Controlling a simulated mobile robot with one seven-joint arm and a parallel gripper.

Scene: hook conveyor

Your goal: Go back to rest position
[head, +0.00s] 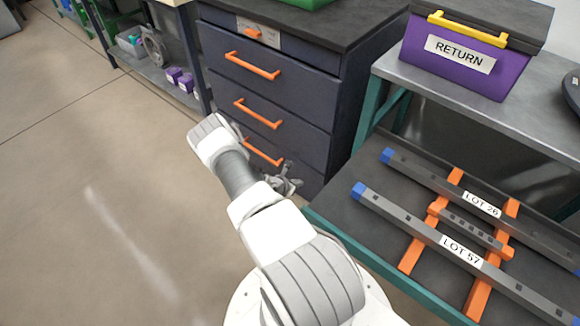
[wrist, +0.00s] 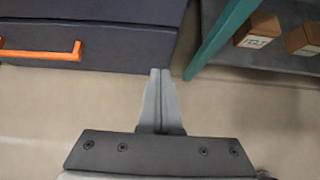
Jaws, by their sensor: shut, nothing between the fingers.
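My gripper (wrist: 160,75) is shut and empty in the wrist view, with its two grey fingers together over bare floor. In the head view my gripper (head: 292,184) is partly hidden behind my own white and grey arm. It sits in front of the dark drawer cabinet (head: 268,98), near the lowest drawer, and I cannot tell the exact gap. My arm is bent and reaches up from the bottom of the head view.
The drawers have orange handles (head: 252,66). On the right, a metal table (head: 400,65) holds a purple RETURN box (head: 458,62); its lower shelf (head: 350,225) carries LOT 26 (head: 482,204) and LOT 57 (head: 461,251) bars. The floor (head: 90,190) at left is clear. Small cardboard boxes (wrist: 257,30) show in the wrist view.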

